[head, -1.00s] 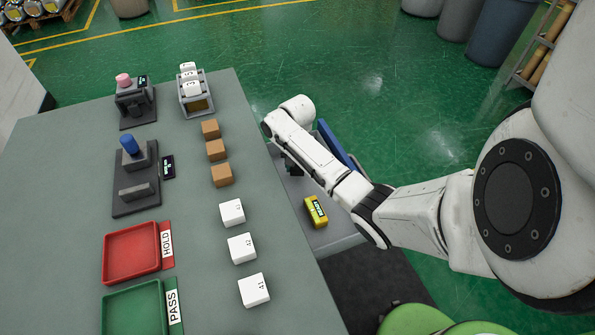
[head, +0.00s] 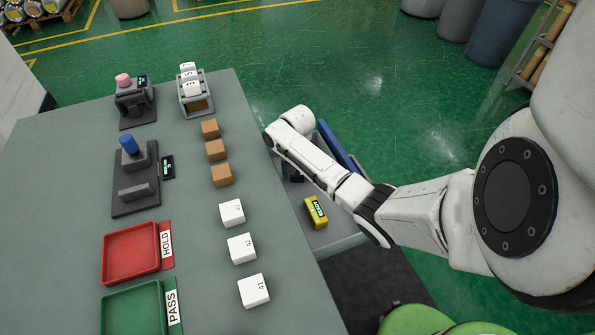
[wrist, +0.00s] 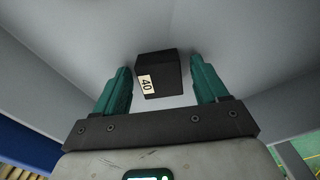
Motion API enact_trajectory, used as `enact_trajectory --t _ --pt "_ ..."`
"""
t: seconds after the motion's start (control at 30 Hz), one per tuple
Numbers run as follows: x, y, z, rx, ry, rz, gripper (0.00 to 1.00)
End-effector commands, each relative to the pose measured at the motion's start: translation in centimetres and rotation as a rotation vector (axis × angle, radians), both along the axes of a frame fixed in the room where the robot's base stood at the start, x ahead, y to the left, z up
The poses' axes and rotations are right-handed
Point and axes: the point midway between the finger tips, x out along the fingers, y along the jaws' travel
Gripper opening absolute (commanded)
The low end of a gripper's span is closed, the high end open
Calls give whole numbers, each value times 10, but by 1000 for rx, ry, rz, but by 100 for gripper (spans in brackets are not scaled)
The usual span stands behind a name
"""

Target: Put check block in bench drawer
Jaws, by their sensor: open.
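The check block, a small black block with a pale label reading "40" (wrist: 170,72), sits on the light grey inside surface of the bench drawer in the wrist view. My gripper (wrist: 160,67) is open, its two green fingers on either side of the block with gaps at both sides. I cannot tell how far the block lies beyond the fingertips. In the head view the open drawer (head: 335,238) juts from the bench's right side, with a blue front panel (head: 338,147). My arm hides most of the gripper there.
A yellow device with a display (head: 316,212) lies in the drawer's near part. On the bench (head: 60,190) are three brown blocks (head: 216,150), three white numbered cubes (head: 241,248), a red HOLD tray (head: 131,253) and a green PASS tray (head: 133,312).

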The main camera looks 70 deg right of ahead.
Motion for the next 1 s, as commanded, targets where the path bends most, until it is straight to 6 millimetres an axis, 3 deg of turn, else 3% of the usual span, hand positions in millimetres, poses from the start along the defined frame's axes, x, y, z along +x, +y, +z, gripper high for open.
enact_trajectory --t 0.27,0.7,1.0 --pt "1 0 8 -1 -3 0 73" --pt "1 0 89 -2 -4 1 73" --pt "0 0 122 -1 -1 1 73"
